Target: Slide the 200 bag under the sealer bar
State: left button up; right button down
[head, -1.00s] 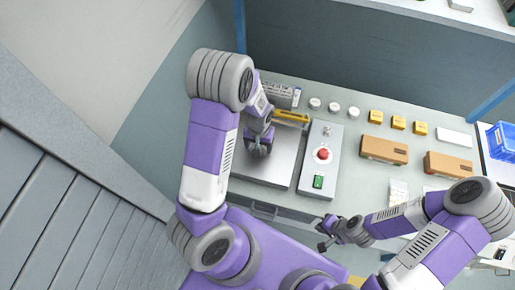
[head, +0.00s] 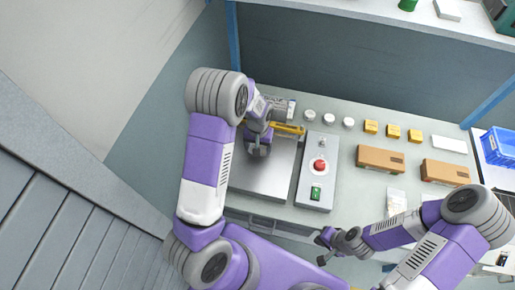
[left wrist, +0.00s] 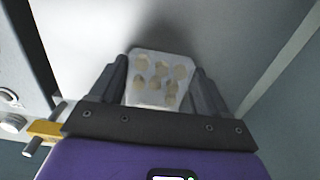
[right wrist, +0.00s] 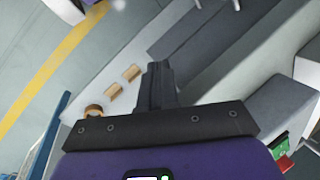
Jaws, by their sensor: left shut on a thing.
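A clear bag with several tan pieces in it (left wrist: 160,79) is held between the fingers of my left gripper (left wrist: 163,90) in the left wrist view. Any 200 marking on it is not readable. In the head view my left gripper (head: 258,148) is over the rear part of the sealer's metal plate (head: 262,180), close to the yellow bar (head: 289,129). It hides the bag there. The yellow part also shows in the left wrist view (left wrist: 45,130). My right gripper (head: 325,245) is low in front of the bench. Its fingers (right wrist: 157,85) are together and empty.
Right of the plate is a grey control box (head: 311,190) with a red button (head: 319,166). White round containers (head: 329,119), yellow blocks (head: 393,131), brown boxes (head: 381,159) and a blue crate (head: 499,146) stand farther right. A shelf (head: 400,15) runs above the back.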

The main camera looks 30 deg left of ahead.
pick_arm(q)
jog(key=shift+f, duration=0.25)
dwell(0.5)
jog(key=o, duration=1.1)
jog(key=shift+r, duration=0.1)
notch_tip(320, 180, up, 8)
jog(key=shift+f, duration=0.25)
